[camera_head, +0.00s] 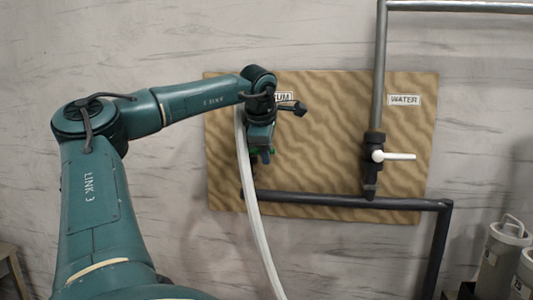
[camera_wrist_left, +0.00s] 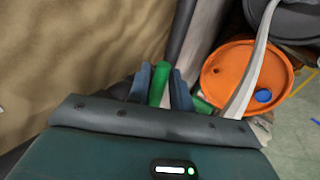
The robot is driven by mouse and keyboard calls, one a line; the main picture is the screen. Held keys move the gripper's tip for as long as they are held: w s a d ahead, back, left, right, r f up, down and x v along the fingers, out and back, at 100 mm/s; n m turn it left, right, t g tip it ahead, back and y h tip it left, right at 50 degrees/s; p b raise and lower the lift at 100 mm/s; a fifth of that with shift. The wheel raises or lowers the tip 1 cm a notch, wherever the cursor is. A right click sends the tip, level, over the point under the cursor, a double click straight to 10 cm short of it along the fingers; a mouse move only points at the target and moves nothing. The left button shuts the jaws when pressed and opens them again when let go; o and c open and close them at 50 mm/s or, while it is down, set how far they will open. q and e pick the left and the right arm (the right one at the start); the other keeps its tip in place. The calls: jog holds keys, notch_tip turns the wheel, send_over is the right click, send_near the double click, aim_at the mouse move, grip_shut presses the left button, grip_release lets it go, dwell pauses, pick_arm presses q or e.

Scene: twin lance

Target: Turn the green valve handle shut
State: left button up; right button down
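The green valve handle (camera_wrist_left: 160,84) shows in the left wrist view, between the two blue-grey fingers of my left gripper (camera_wrist_left: 161,86). A narrow pale gap shows between the handle and the right finger, so the fingers look open around it. Another green piece (camera_wrist_left: 201,105) shows just right of the fingers. In the head view my left gripper (camera_head: 262,156) is at the left part of the tan board (camera_head: 315,150), and only small bits of green show beside it. The valve body is mostly hidden behind the gripper. My right gripper is not in view.
A second valve with a white handle (camera_head: 400,156) is on the right pipe, below a WATER label (camera_head: 404,100). A dark pipe (camera_head: 350,200) runs along the board's bottom. Grey canisters (camera_head: 500,255) stand at lower right. An orange drum (camera_wrist_left: 232,75) shows in the wrist view.

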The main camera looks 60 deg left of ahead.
pick_arm(q)
jog(key=v, duration=1.2)
jog(key=shift+r, duration=0.2)
jog(key=shift+s+d, duration=0.1)
jog(key=shift+d, duration=0.05)
